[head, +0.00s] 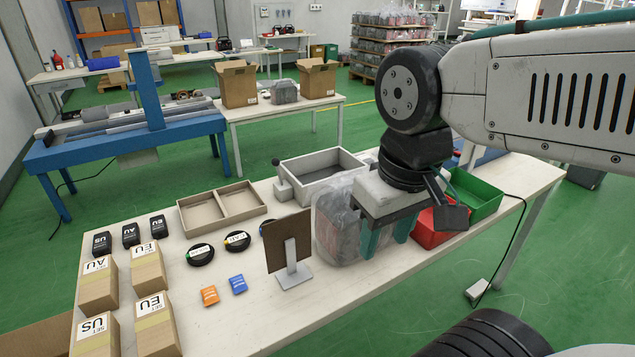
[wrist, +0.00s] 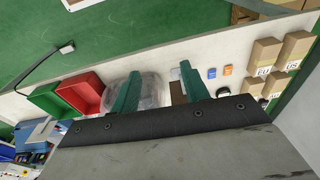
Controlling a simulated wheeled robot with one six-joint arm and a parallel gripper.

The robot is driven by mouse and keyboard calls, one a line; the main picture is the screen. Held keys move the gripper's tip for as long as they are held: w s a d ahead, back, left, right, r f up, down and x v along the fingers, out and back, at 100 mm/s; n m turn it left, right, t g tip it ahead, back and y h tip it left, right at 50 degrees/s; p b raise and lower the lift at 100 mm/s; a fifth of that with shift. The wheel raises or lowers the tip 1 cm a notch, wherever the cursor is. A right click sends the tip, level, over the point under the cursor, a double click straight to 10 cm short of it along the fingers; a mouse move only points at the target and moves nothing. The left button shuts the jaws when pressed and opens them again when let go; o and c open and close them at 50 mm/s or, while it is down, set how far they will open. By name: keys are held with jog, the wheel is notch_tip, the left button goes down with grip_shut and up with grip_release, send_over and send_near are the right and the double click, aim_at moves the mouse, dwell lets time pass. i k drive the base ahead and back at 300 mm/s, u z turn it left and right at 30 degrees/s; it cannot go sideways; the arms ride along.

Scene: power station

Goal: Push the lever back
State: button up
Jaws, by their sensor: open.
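The lever (head: 282,172) has a dark round knob on a thin stem and rises at the left end of a grey open box (head: 325,173) on the white table. It leans toward the upper left in the head view. I cannot make out the lever in the wrist view. My gripper (head: 387,239) is open, with teal fingers pointing down, to the right of the lever and nearer the front. A clear plastic bag (head: 338,225) lies beside and partly behind the fingers. In the wrist view, the bag shows between the fingers of my gripper (wrist: 158,88).
A brown panel on a stand (head: 291,247) stands left of the bag. A beige divided tray (head: 221,206) lies left of the lever. Red (head: 437,229) and green (head: 474,195) bins are at the right. Several boxes (head: 98,285) line the left end.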

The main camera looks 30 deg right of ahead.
aim_at(275, 161)
jog(key=k, duration=0.65)
jog(key=z, duration=0.6)
jog(key=i, duration=1.35)
jog(key=u, duration=0.65)
